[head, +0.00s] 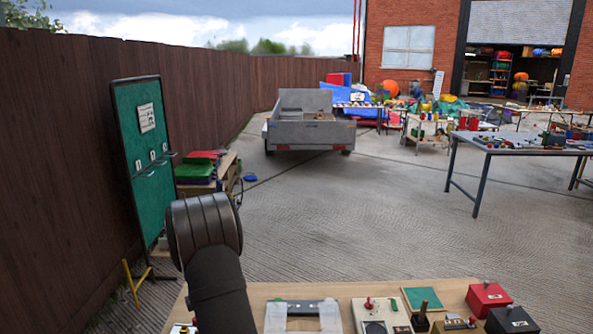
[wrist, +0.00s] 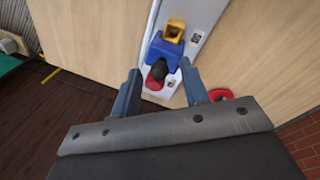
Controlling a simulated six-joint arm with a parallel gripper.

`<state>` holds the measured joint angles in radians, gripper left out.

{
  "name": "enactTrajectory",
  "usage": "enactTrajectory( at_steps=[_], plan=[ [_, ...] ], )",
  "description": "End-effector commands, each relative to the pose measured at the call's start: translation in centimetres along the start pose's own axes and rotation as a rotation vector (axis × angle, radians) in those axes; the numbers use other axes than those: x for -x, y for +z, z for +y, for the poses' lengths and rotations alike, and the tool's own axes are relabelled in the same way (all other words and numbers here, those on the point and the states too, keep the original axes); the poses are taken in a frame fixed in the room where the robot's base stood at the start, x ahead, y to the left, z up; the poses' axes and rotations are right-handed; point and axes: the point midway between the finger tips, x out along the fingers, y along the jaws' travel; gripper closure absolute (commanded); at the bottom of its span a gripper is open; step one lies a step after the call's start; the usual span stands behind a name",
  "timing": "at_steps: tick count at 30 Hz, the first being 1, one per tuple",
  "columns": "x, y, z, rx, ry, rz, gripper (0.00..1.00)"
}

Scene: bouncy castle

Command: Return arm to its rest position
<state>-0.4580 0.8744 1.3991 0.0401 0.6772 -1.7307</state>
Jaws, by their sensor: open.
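My arm (head: 212,255) rises from the bottom of the head view, left of centre, and hides part of the ground and the board's left end. My gripper (wrist: 168,85) does not show in the head view. In the wrist view its two fingers stand apart. Between and beyond them are a dark rounded knob on a red base (wrist: 158,75), a blue block (wrist: 165,52) and a yellow part (wrist: 174,30). I cannot tell how far these are from the fingertips. Nothing is seen held.
A wooden board (head: 455,289) with several switches and boxes spans the front. A green panel (head: 140,190) stands at left by the brown fence (head: 60,150). A grey table (head: 500,146) is at right, and a trailer (head: 310,132) stands behind. The paved middle is clear.

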Motion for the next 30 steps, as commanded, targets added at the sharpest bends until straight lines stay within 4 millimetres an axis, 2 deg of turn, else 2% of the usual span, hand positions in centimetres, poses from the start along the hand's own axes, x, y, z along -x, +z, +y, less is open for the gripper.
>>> enactTrajectory(
  at_steps=[4, 8, 17, 30],
  plan=[
    [0.3, 0.0, 0.0, 0.000, 0.001, 0.000, 0.59],
    [1.4, 0.0, 0.1, 0.000, 0.002, 0.000, 0.59],
    [6.7, 0.0, 0.1, 0.000, 0.003, -0.001, 0.59],
    [15.5, 0.0, 0.1, 0.000, 0.004, -0.001, 0.59]
  ],
)
